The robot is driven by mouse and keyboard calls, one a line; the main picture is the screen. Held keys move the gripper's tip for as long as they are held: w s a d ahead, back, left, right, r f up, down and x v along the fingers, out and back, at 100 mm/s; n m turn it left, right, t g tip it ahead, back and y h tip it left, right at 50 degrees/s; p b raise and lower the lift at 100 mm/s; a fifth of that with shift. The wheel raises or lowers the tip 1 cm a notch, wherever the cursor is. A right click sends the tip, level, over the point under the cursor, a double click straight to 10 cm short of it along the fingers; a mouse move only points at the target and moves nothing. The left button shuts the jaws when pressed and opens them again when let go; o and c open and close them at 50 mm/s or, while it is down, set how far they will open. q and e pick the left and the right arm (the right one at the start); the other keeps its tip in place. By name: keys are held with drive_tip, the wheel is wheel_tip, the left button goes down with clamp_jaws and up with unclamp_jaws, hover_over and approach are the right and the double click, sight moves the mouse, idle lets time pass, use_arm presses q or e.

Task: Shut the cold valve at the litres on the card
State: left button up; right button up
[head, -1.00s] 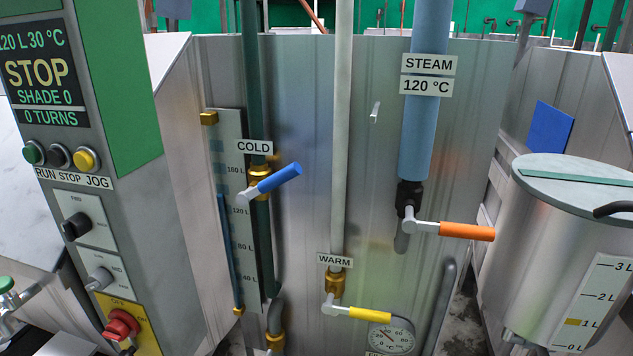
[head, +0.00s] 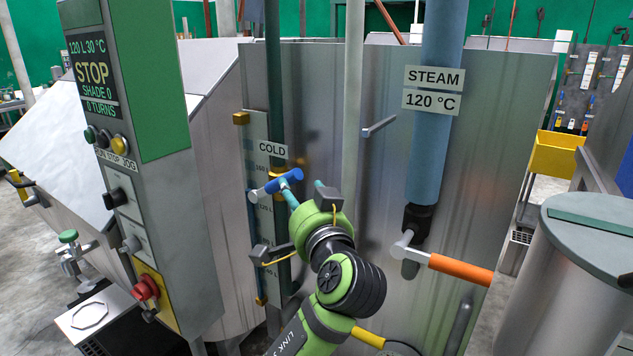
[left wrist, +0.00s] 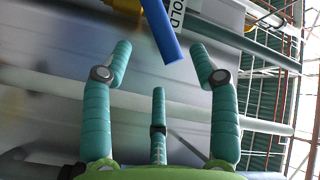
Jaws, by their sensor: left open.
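The cold valve's blue handle (head: 283,182) lies roughly level, tilted up to the right, below the COLD label (head: 273,149). My left gripper (head: 279,215) is at the handle from the lower right, its fingers spread. In the left wrist view the open teal fingers (left wrist: 160,55) stand either side of the free end of the blue handle (left wrist: 163,32), with no clear contact. The litre gauge (head: 256,215) stands behind the handle; its exact level is hard to read. The panel screen (head: 92,75) reads 120 L, 30 °C, STOP. No card is recognisable.
The steam valve's orange handle (head: 460,269) sticks out to the right of my arm. The warm valve's yellow handle (head: 368,338) is partly hidden behind my arm. A lidded metal drum (head: 560,280) stands at the right, and the button panel (head: 135,170) at the left.

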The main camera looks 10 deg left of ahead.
sight(289, 183)
use_arm(q)
drive_tip(key=p+x, duration=0.1)
drive_tip(key=x, duration=0.1)
drive_tip(key=p+x, duration=0.1)
drive_tip(key=x, duration=0.2)
drive_tip(key=shift+w+a, duration=0.1)
drive_tip(key=shift+a, duration=0.45)
drive_tip(key=shift+w+a+f, duration=0.1)
drive_tip(key=shift+w+a, duration=0.1)
drive_tip(key=shift+w, duration=0.45)
use_arm(e)
drive_tip(key=r, duration=0.2)
drive_tip(key=shift+a+r, duration=0.3)
drive_tip(key=shift+r, duration=0.05)
use_arm(q)
clamp_jaws()
use_arm(e)
drive_tip(key=shift+w+d+f, duration=0.1)
drive_tip(key=shift+d, duration=0.1)
